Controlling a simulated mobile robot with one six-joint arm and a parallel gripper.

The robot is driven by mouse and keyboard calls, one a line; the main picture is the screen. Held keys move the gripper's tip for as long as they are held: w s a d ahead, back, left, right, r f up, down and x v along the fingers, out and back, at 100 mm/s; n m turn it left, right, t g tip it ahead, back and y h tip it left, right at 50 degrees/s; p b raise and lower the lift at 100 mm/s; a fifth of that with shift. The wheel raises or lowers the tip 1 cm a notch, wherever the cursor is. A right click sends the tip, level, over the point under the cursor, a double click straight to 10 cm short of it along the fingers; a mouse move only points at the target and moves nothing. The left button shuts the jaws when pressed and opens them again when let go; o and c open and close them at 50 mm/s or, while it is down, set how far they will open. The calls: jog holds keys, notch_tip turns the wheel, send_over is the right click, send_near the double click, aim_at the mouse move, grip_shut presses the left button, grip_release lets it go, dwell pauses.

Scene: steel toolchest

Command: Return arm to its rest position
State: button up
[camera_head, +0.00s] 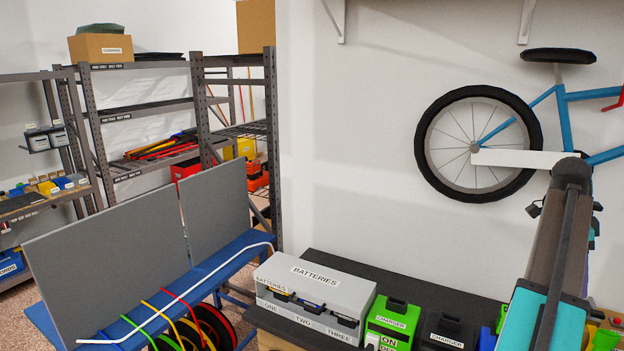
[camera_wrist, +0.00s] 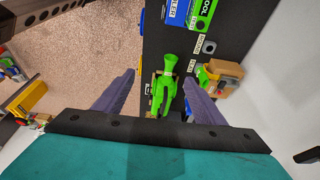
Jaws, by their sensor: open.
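My gripper (camera_wrist: 161,76) shows in the wrist view as two purple fingers spread wide apart, with nothing clasped between them. Beyond and between the fingers, a bright green tool (camera_wrist: 166,92) is seen over the black bench top; its lower part is hidden by my wrist. My arm (camera_head: 555,260) rises at the right of the head view, in front of the wall and bench. The gripper's fingers cannot be made out in the head view.
A grey battery box (camera_head: 312,290), a green charger (camera_head: 390,320) and a black charger (camera_head: 452,328) stand on the bench. A bicycle (camera_head: 480,145) hangs on the wall behind my arm. A blue cart (camera_head: 250,243) with grey panels stands left, before metal shelves (camera_head: 95,140).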

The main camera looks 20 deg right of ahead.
jog(key=w+a+f+n+t, duration=0.2)
jog(key=w+a+f+n, duration=1.1)
jog(key=w+a+f, duration=1.1)
jog(key=w+a+f+n+y, duration=0.1)
jog(key=a+f+n, duration=0.3)
jog(key=a+f, duration=0.55)
jog(key=w+a+f+n, duration=0.1)
jog(key=a+f+n, duration=0.35)
jog(key=a, duration=0.95)
jog(key=w+a+f+n+y, duration=0.1)
jog(key=a+f+n, duration=0.45)
jog(key=a, duration=0.65)
jog(key=s+a+f+n, duration=0.1)
jog(key=s+a+f, duration=0.2)
jog(key=a+f, duration=0.1)
jog(key=s+f+g+b, duration=0.2)
jog(key=s+f+b, duration=0.5)
jog(key=s+f, duration=0.5)
jog(key=s+f+g+b, duration=0.3)
jog(key=s+f+b, duration=0.4)
jog(key=s+f, duration=0.6)
notch_tip(320, 180, down, 6)
jog(key=shift+f, duration=0.25)
